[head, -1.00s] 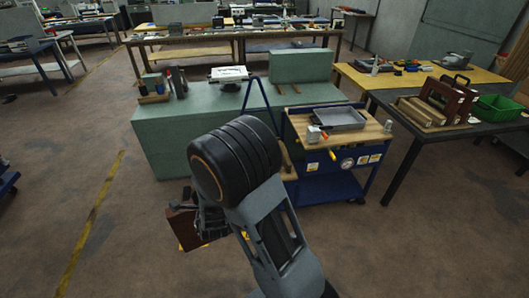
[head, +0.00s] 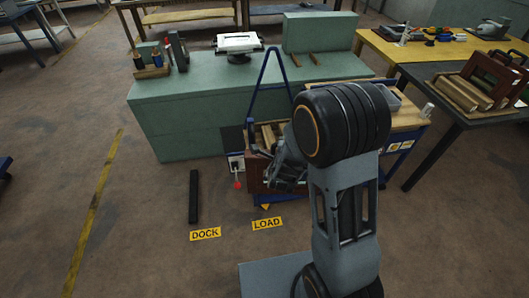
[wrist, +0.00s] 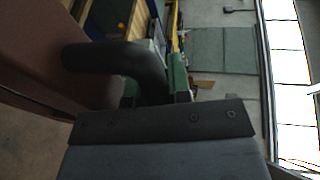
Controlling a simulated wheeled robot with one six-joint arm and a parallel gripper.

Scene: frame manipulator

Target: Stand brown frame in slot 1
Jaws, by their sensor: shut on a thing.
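The brown frame shows in the head view as a reddish-brown panel (head: 256,174), partly hidden by my gripper (head: 288,172). In the wrist view the brown frame (wrist: 50,45) fills the left side. A dark curved handle (wrist: 115,60) projects from it across the jaws. My gripper is shut on the brown frame; the fingertips are hard to make out. Wooden bars (head: 267,137) stand in the blue-framed stand (head: 262,98) just behind the gripper. Slot numbers cannot be read, and the lower edge of the frame is hidden.
A green bench (head: 190,115) stands behind. Another dark brown frame (head: 498,72) stands in wooden bars on the right table (head: 445,88). A wooden-topped cart (head: 405,118) is behind my arm. Floor labels read DOCK (head: 205,233) and LOAD (head: 267,224). A black bar (head: 194,196) lies at left.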

